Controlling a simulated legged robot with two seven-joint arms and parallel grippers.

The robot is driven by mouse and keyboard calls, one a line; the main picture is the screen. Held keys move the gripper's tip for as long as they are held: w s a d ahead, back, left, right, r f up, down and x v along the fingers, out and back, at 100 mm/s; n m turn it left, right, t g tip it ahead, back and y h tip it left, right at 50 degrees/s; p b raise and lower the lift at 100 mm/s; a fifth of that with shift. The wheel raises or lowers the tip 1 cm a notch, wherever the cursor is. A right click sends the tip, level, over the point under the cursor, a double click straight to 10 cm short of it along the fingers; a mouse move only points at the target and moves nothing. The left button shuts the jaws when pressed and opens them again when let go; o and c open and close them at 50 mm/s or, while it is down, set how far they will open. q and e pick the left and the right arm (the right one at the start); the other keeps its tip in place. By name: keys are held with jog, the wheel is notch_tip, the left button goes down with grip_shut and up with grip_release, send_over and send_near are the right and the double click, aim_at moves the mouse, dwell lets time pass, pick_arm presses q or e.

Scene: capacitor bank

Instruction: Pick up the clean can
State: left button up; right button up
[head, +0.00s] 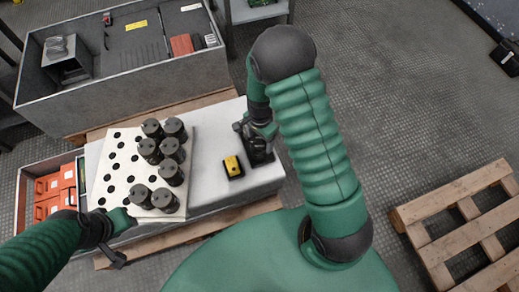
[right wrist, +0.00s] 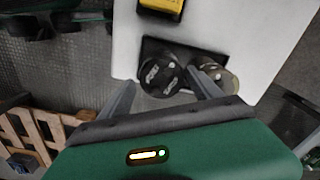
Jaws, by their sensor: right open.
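In the right wrist view, a dark round can (right wrist: 157,76) with white marks on top stands on a black plate (right wrist: 186,49). A second can (right wrist: 228,82) with a paler, tan side stands to its right, partly behind a finger. I cannot tell for sure which one is the clean can. My right gripper (right wrist: 163,83) is open, its fingers to either side of the dark can; contact is not clear. In the head view my right gripper (head: 256,135) is over the black plate. My left gripper (head: 103,224) is beside the perforated board's near left corner; its jaws are unclear.
Several black cans (head: 172,172) stand on the white perforated board (head: 119,165). A yellow block (head: 232,166) sits on the white table (head: 212,143). A large grey bin (head: 150,90) is behind, a crate of orange parts (head: 50,196) at left, a wooden pallet (head: 455,214) at right.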

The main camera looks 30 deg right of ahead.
jog(key=shift+f, duration=0.9)
jog(key=f+b, duration=0.1)
jog(key=f, duration=0.1)
jog(key=f+b, duration=0.1)
jog(key=f, duration=0.1)
jog(key=shift+w+f+b, duration=0.2)
jog(key=shift+f+b, duration=0.1)
jog(key=shift+f, duration=0.05)
jog(key=shift+r, duration=0.1)
jog(key=shift+d, duration=0.1)
jog(key=shift+c, duration=1.3)
grip_shut()
